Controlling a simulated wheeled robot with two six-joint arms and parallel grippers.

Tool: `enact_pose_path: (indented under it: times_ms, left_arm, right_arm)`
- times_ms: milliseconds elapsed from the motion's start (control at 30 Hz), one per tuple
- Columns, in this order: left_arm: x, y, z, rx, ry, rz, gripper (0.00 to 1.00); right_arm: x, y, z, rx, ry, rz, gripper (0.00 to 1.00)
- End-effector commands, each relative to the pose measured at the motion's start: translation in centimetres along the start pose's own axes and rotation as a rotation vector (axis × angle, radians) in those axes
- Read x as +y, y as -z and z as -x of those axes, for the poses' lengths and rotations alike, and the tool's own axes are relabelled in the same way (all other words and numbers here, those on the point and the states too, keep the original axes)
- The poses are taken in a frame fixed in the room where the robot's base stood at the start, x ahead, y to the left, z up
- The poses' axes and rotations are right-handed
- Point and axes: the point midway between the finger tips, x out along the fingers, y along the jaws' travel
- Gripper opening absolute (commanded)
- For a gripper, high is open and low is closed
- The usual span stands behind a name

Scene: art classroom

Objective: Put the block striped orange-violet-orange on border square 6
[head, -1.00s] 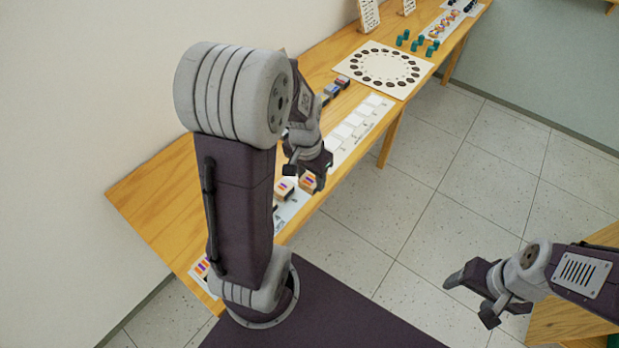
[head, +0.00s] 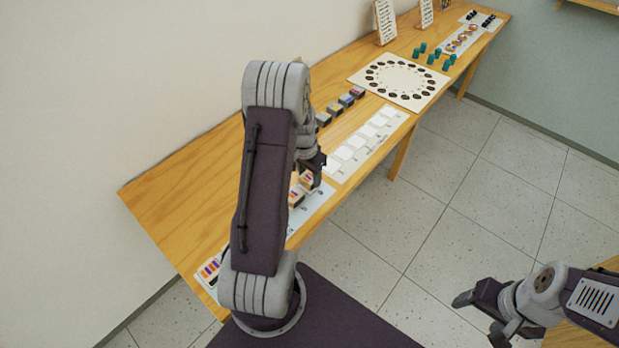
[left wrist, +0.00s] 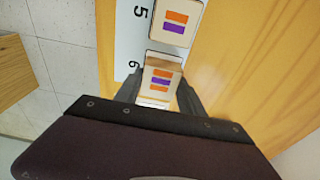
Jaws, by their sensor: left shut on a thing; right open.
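The block striped orange-violet-orange (left wrist: 161,80) is between the fingers of my left gripper (left wrist: 158,94), which is shut on it. It is beside the printed number 6 on the white border strip (left wrist: 132,35). I cannot tell whether it touches the strip. An orange-violet block (left wrist: 174,22) lies beside the number 5, just beyond the held block. In the head view my left gripper (head: 311,178) is low over the near part of the table, partly hiding the blocks there. My right gripper (head: 478,316) is open and empty, away from the table.
The long wooden table (head: 165,195) also holds a strip of white squares (head: 365,142), several grey blocks (head: 345,99) and a white board with a ring of dark spots (head: 400,80). Teal pieces (head: 434,57) stand farther back. Bare wood lies along the wall.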

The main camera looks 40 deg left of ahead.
Motion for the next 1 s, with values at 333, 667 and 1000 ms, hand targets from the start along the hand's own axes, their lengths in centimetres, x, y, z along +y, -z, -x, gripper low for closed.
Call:
enact_pose_path:
  times_ms: [333, 667, 1000]
  left_arm:
    - [0.0, -0.1, -1.2, 0.001, 0.001, 0.001, 0.07]
    - [0.0, -0.2, -1.5, 0.001, 0.001, 0.001, 0.68]
    - [-0.1, 0.0, 0.8, 0.006, 0.004, 0.000, 0.68]
  right_arm:
    - [0.0, 0.0, -0.1, 0.000, 0.000, 0.000, 0.69]
    - [0.0, 0.0, -0.3, 0.000, 0.000, 0.000, 0.69]
    - [0.0, 0.0, 0.2, 0.000, 0.000, 0.000, 0.69]
